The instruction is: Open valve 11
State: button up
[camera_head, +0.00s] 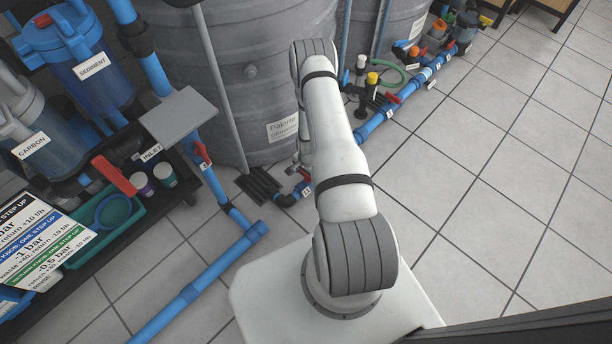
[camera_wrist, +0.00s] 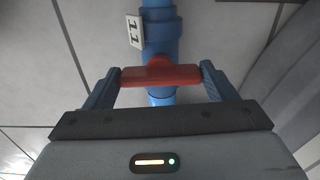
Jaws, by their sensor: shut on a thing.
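In the wrist view, valve 11's red handle (camera_wrist: 160,75) lies crosswise over a vertical blue pipe (camera_wrist: 161,35). A white tag (camera_wrist: 135,31) reading 11 sits on the pipe just above the handle. My gripper (camera_wrist: 160,73) is shut on the handle, with one blue finger at each end of it. The valve body under the handle is mostly hidden. In the head view, my arm hides most of my gripper, and the grip on the handle cannot be seen there.
Big grey tanks (camera_head: 260,75) stand behind my arm. Other red-handled valves (camera_head: 201,152) sit on blue pipes nearby. A black rack with filter housings (camera_head: 88,72) and a green tray (camera_head: 107,232) is at the left. Tiled floor (camera_head: 490,190) is free at the right.

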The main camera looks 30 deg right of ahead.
jog(key=shift+s+d+n, duration=0.15)
jog(key=shift+s+n, duration=0.05)
jog(key=shift+n, duration=0.4)
jog(key=n+b, duration=0.1)
jog(key=n, duration=0.1)
jog(key=shift+s+f+n, duration=0.1)
jog(key=shift+n, duration=0.3)
jog(key=n, duration=0.4)
jog(key=shift+n+b, duration=0.35)
jog(key=shift+n, duration=0.05)
jog(key=shift+c, duration=0.2)
jog(key=n, duration=0.5)
jog(key=shift+b, duration=0.35)
jog(key=shift+w+n, duration=0.2)
jog(key=shift+n, duration=1.7)
jog(key=shift+w, duration=0.1)
jog(key=o, duration=1)
jog(key=shift+r+p, duration=1.4)
jog(key=shift+r, duration=2.6)
